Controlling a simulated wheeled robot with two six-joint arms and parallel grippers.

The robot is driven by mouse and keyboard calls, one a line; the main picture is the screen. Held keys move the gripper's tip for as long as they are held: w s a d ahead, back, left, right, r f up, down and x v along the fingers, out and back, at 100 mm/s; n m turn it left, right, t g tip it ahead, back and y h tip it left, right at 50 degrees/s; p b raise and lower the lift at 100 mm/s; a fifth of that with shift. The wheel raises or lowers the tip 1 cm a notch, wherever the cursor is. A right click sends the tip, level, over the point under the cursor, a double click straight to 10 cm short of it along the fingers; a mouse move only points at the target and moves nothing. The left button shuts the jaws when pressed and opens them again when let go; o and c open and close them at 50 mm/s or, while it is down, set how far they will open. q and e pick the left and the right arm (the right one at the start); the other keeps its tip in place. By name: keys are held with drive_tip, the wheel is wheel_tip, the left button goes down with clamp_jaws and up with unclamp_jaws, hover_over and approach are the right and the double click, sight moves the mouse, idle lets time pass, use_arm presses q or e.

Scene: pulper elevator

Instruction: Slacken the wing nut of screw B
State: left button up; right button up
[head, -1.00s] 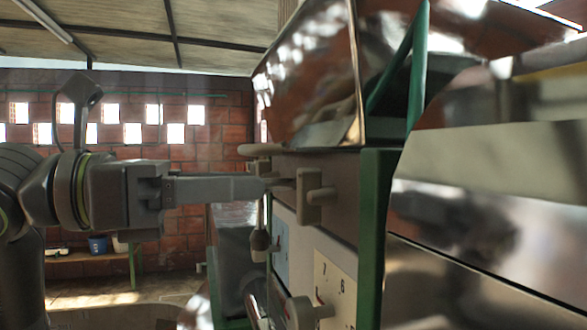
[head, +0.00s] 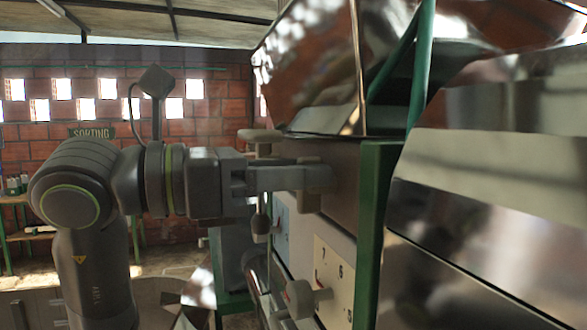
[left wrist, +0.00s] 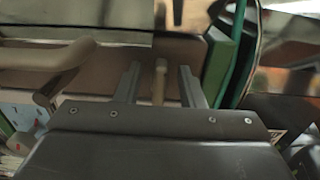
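My left gripper (head: 318,178) reaches in from the left to the brown panel of the machine. In the left wrist view its two fingers (left wrist: 160,88) stand apart, with a narrow beige upright piece (left wrist: 159,80) between them, seemingly a wing nut seen edge-on. Gaps show on both sides of it, so the fingers do not look closed on it. In the head view the fingers cover most of this nut. A second beige handle-like piece (head: 258,135) sits farther back on the panel; no letter is readable, so I cannot tell which is screw B. My right gripper is not in view.
A green post (head: 372,235) stands just right of my fingers. Below are a numbered dial plate (head: 335,280) with a knob (head: 299,298) and a ball-ended lever (head: 260,222). A curved beige bar (left wrist: 48,68) lies left of the fingers in the wrist view. Shiny metal sheets fill the right.

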use_arm(q)
drive_tip(key=shift+c, duration=0.3)
clamp_jaws()
drive_tip(key=shift+f+n+b, duration=0.1)
drive_tip(key=shift+n+b, duration=0.4)
drive_tip(key=shift+w+a+f+n+b, duration=0.1)
drive_tip(key=shift+w+f+n+b, duration=0.2)
drive_tip(key=shift+n+b, duration=2.4)
drive_tip(key=shift+w+a+f+n+b, duration=0.15)
drive_tip(key=shift+f+n+b, duration=0.1)
drive_tip(key=shift+n+b, duration=2.5)
drive_tip(key=shift+w+f+n+b, duration=0.3)
drive_tip(key=shift+n+b, duration=2.1)
drive_tip(key=shift+n, duration=0.55)
